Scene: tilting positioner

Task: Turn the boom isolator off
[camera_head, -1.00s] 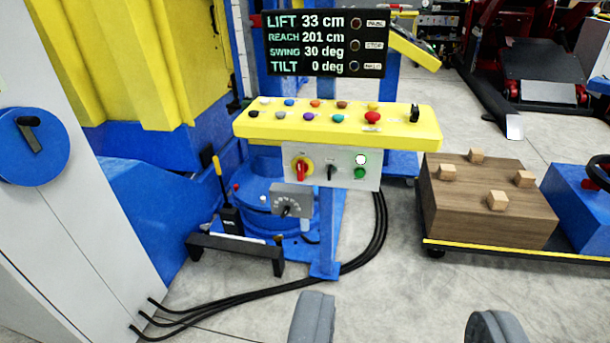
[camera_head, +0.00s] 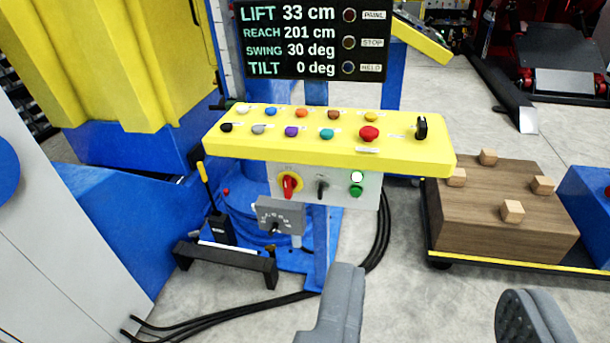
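The yellow control console (camera_head: 330,145) stands in front of me with several coloured buttons and a black key switch (camera_head: 421,128) at its right. Under it, a grey panel (camera_head: 335,190) carries a red rotary switch on a yellow disc (camera_head: 289,184), a small black switch (camera_head: 321,187) and a green button (camera_head: 356,191). A grey selector box (camera_head: 280,215) hangs lower left. I cannot read which switch is the boom isolator. My gripper (camera_head: 430,320) is open and empty, its two grey fingers apart at the bottom, below and right of the panel.
The display (camera_head: 312,40) above the console reads lift 33 cm, reach 201 cm, swing 30 deg, tilt 0 deg. A wooden block (camera_head: 490,225) on a low cart stands to the right. A white cabinet (camera_head: 60,260) is at left. Black cables (camera_head: 378,235) lie on the floor.

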